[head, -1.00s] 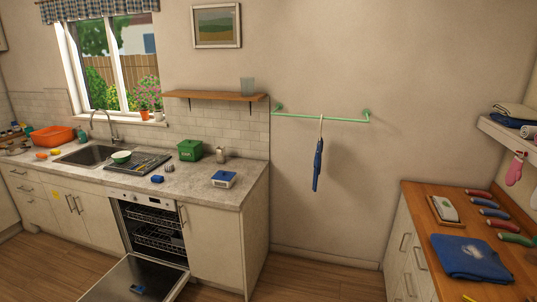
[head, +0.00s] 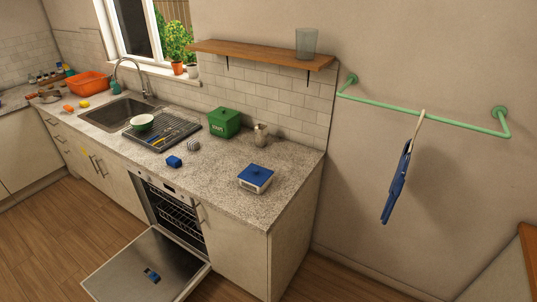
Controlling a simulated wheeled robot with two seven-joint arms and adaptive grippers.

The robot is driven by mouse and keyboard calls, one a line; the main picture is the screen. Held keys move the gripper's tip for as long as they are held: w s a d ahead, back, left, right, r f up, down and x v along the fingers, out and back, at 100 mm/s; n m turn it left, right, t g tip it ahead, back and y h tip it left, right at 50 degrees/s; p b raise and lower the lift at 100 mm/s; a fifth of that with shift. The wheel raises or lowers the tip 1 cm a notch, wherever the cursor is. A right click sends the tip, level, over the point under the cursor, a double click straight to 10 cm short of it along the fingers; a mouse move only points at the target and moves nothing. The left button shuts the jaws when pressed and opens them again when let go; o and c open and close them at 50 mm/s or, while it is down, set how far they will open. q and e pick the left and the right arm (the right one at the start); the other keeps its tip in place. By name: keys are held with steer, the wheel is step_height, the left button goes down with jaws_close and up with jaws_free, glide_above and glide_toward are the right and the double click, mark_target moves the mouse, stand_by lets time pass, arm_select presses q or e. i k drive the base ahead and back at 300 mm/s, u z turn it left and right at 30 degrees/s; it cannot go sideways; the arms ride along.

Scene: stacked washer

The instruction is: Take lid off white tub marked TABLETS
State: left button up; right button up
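A low white tub (head: 251,186) with a blue lid (head: 257,174) stands on the worktop near its right front corner. The lid sits on top of the tub. Any marking on the tub is too small to read. Neither of my grippers is in the head view.
The granite worktop (head: 220,198) is clear around the tub. A green box (head: 224,123), a soap dispenser (head: 260,135) and a blue item (head: 174,162) stand farther back or left. A shelf (head: 255,53) hangs above.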

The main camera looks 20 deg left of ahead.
mark_target(257, 176)
steer(key=i, duration=1.35)
steer(key=u, duration=0.1)
